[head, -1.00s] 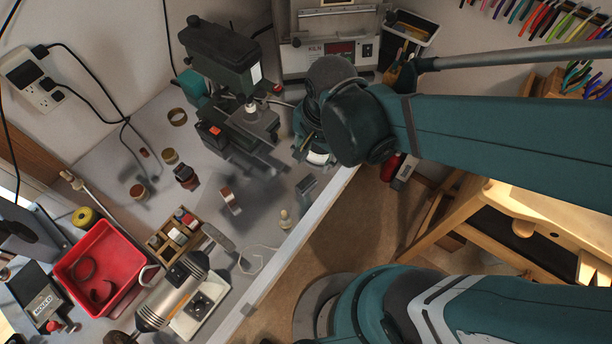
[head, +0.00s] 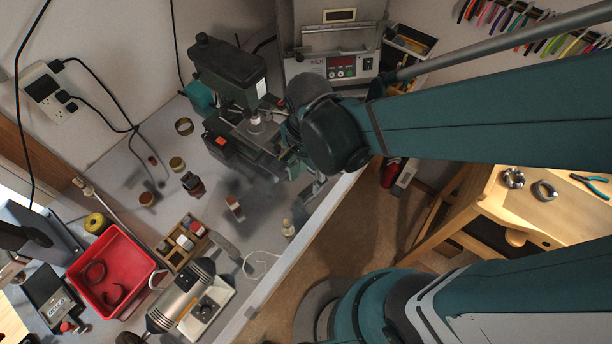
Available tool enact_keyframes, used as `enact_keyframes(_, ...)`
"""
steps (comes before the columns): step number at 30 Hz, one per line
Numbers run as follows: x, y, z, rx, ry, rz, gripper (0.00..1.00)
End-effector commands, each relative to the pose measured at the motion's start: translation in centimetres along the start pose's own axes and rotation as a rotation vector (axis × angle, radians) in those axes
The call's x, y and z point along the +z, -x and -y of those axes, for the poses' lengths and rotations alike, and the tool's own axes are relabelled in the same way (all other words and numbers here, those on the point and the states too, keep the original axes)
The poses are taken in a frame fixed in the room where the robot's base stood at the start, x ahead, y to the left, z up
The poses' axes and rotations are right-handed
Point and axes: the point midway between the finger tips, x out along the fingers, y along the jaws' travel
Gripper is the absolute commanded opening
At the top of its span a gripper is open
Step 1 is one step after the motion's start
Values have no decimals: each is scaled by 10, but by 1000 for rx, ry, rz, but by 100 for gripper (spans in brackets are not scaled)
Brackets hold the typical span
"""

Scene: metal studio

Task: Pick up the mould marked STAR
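No STAR marking is readable in the head view, so I cannot tell which thing is the mould with that mark. A small red-brown and pale block (head: 235,208) lies on the grey bench, its marking too small to read. A grey object (head: 314,188) sits by the bench's front edge, partly hidden by my arm. My gripper (head: 290,162) is over the bench beside the drill press, mostly hidden behind my dark wrist. Its fingers are not clear, and I cannot see anything held.
The drill press (head: 230,75) and kiln (head: 335,65) stand at the back. A wooden compartment box (head: 182,262), red tray (head: 75,270) and silver motor tool (head: 185,300) fill the front left. A wooden workbench (head: 500,205) is at right.

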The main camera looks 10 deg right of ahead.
Motion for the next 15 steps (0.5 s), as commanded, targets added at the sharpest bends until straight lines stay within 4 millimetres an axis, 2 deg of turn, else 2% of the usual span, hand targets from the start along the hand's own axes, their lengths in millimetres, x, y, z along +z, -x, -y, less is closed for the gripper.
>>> enact_keyframes(9, 0, -19, 0, 0, 0, 0, 37)
enact_keyframes(15, 0, -24, 0, 0, 0, 0, 37)
